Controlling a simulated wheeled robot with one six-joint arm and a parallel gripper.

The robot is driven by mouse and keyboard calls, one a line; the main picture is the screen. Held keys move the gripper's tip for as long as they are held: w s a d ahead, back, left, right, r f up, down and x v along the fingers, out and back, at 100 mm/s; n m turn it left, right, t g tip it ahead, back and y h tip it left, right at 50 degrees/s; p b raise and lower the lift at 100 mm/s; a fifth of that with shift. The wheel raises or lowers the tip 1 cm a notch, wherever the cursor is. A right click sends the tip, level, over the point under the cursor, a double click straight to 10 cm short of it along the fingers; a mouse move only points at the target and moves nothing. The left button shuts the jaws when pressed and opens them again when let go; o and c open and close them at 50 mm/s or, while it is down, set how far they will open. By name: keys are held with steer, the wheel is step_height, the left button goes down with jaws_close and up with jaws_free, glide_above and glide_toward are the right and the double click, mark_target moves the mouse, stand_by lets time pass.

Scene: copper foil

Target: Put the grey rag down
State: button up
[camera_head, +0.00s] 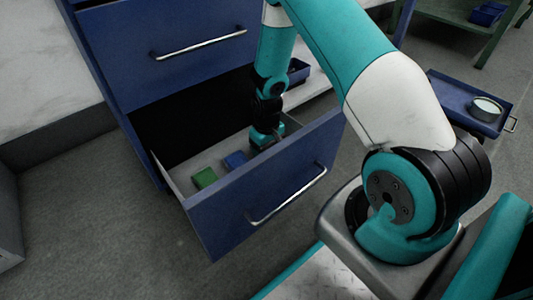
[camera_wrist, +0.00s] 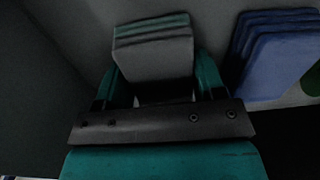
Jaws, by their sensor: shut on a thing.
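My gripper (camera_wrist: 157,74) points down inside the open blue drawer (camera_head: 262,190). In the wrist view its two teal fingers are shut on the folded grey rag (camera_wrist: 155,58), which has greenish edges along its folds. The rag is low, near the pale drawer floor; I cannot tell whether it touches it. In the head view my gripper (camera_head: 266,138) hides the grey rag. A folded blue rag (camera_head: 235,160) lies just left of my gripper there and also shows in the wrist view (camera_wrist: 278,58), apart from the grey rag.
A green folded rag (camera_head: 204,178) lies further left in the drawer. The drawer's front and side walls stand close around my gripper. A closed drawer with a handle (camera_head: 205,43) is above. A blue tray (camera_head: 465,108) with a round tin (camera_head: 486,109) is at the right.

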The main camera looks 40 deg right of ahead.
steer(key=o, duration=0.9)
